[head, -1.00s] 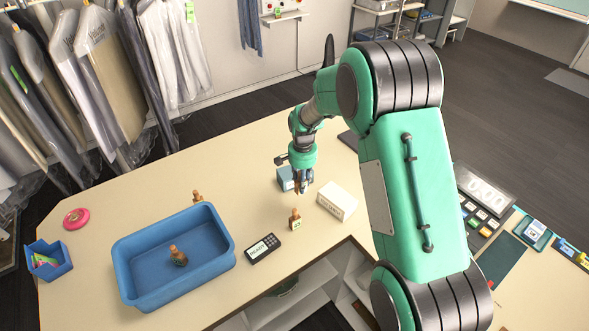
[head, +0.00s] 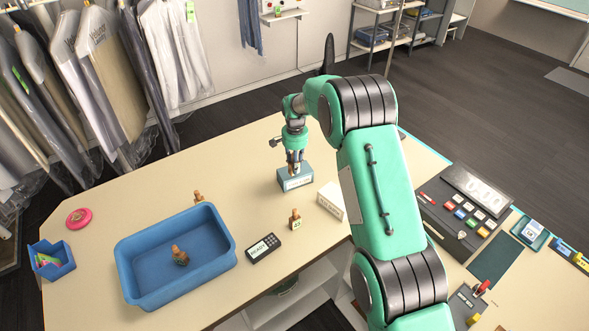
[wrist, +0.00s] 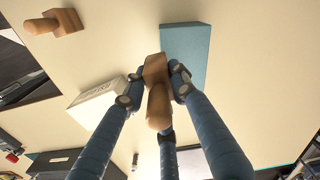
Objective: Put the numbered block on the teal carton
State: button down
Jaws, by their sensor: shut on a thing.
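The teal carton (head: 297,182) lies on the table in the middle of the head view, and shows at the top of the wrist view (wrist: 187,55). My gripper (head: 294,167) is over the carton, pointing down. In the wrist view its fingers are shut around a wooden block with a rounded handle (wrist: 157,103). That block overlaps the carton's near left corner in the wrist view. Its number is hidden, and I cannot tell whether it touches the carton's top.
A white box (head: 331,201) stands just right of the carton. Another wooden-handled block (head: 295,220) and a black keypad device (head: 263,248) are in front. A blue tub (head: 137,291) at left holds a similar block (head: 180,257); another block (head: 198,196) stands behind it.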

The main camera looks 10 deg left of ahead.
jog(key=shift+w+a, duration=0.2)
jog(key=shift+w, duration=0.3)
jog(key=shift+f+p, duration=0.45)
jog(key=shift+f, duration=1.3)
jog(key=shift+f, duration=0.15)
jog(key=c, duration=1.4)
grip_release()
jog(key=shift+r+b, duration=0.9)
jog(key=shift+r, duration=5.25)
